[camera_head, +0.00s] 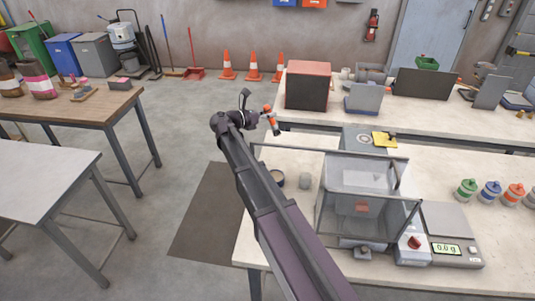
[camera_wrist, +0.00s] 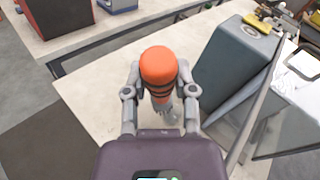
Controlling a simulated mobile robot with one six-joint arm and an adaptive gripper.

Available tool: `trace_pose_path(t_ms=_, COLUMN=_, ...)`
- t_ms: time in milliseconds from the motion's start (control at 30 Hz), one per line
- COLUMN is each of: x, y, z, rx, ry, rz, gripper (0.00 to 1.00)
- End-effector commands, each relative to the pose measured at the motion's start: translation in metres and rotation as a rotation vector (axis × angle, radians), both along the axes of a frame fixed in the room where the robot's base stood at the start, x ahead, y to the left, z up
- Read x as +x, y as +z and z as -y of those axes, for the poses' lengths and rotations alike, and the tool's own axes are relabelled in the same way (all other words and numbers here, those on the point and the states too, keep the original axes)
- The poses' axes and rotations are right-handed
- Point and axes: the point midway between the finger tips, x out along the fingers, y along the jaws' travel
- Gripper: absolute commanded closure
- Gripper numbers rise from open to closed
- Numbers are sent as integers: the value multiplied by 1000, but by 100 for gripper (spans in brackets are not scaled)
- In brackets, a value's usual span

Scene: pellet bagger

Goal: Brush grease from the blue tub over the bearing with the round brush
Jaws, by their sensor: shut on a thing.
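My gripper (camera_wrist: 163,108) is shut on an orange-capped, black-banded handle, which I take to be the round brush (camera_wrist: 158,66). In the head view the brush (camera_head: 268,110) is at the arm's end, tilted, above the near bench's far left edge. Its lower end is hidden in the wrist view. A grey block (camera_wrist: 228,62) has a ring on top, perhaps the bearing (camera_wrist: 250,31); the ring also shows in the head view (camera_head: 363,139).
A clear-walled box (camera_head: 360,205) and a scale (camera_head: 450,240) fill the bench's middle. A yellow item (camera_head: 385,139) lies on the grey block. Bare bench top shows below the gripper.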

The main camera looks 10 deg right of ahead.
Motion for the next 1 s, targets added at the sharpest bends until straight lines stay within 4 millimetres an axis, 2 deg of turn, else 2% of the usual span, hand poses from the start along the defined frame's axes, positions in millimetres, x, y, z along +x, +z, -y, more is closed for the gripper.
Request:
trace_pose_path(t_ms=33, x=0, y=-17, z=0, rx=0, ry=0, rz=0, gripper=100)
trace_pose_path(t_ms=100, x=0, y=-27, z=0, rx=0, ry=0, rz=0, gripper=100)
trace_pose_path(t_ms=1000, x=0, y=-135, z=-2, rx=0, ry=2, rz=0, gripper=100)
